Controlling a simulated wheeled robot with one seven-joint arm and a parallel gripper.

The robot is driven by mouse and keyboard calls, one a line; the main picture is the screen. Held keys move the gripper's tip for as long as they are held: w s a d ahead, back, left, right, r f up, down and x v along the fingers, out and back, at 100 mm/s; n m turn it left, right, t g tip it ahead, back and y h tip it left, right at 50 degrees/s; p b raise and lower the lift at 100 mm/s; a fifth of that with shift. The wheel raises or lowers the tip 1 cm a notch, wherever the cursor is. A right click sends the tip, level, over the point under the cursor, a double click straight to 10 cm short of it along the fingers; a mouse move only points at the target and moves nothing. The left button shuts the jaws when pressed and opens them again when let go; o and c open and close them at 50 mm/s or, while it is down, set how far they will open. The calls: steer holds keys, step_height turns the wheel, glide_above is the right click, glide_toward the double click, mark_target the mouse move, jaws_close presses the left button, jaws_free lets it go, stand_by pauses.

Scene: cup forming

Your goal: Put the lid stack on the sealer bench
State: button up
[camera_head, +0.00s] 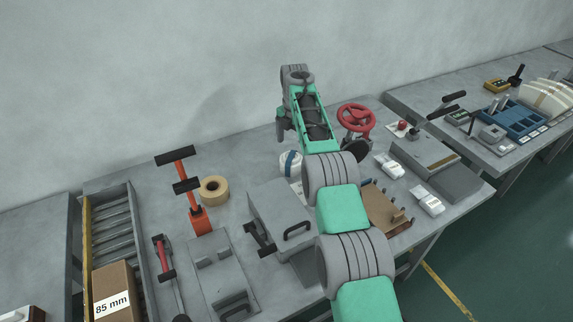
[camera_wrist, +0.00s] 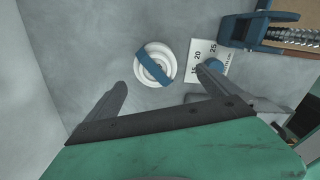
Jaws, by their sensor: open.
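The lid stack is a round white stack with a blue band across it (camera_wrist: 155,64). It lies on the grey bench top, and in the head view it (camera_head: 290,163) shows beside my arm, partly covered by it. My gripper (camera_wrist: 165,84) is open and empty. In the wrist view the stack is just beyond the fingertips, between their lines, apart from both. In the head view my arm hides much of the area around the stack. No label tells which bench is the sealer bench.
The middle bench holds a tape roll (camera_head: 213,189), an orange-handled tool (camera_head: 199,221), a red handwheel (camera_head: 356,120) and metal boxes. A numbered card (camera_wrist: 203,57) and a blue spring device (camera_wrist: 262,32) are near the stack. The right bench carries a blue tray (camera_head: 514,121).

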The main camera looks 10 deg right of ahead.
mark_target(290, 157)
steer(key=shift+w+f, duration=0.2)
steer(key=shift+f, duration=0.3)
steer(key=shift+w+f, duration=0.2)
steer(key=shift+f, duration=0.3)
steer(key=f, duration=0.4)
steer(key=a+f+p, duration=0.1)
steer(key=f, duration=0.1)
steer(key=shift+s, duration=0.15)
steer(key=shift+f, duration=0.4)
steer(key=shift+c, duration=0.6)
steer(key=c, duration=1.4)
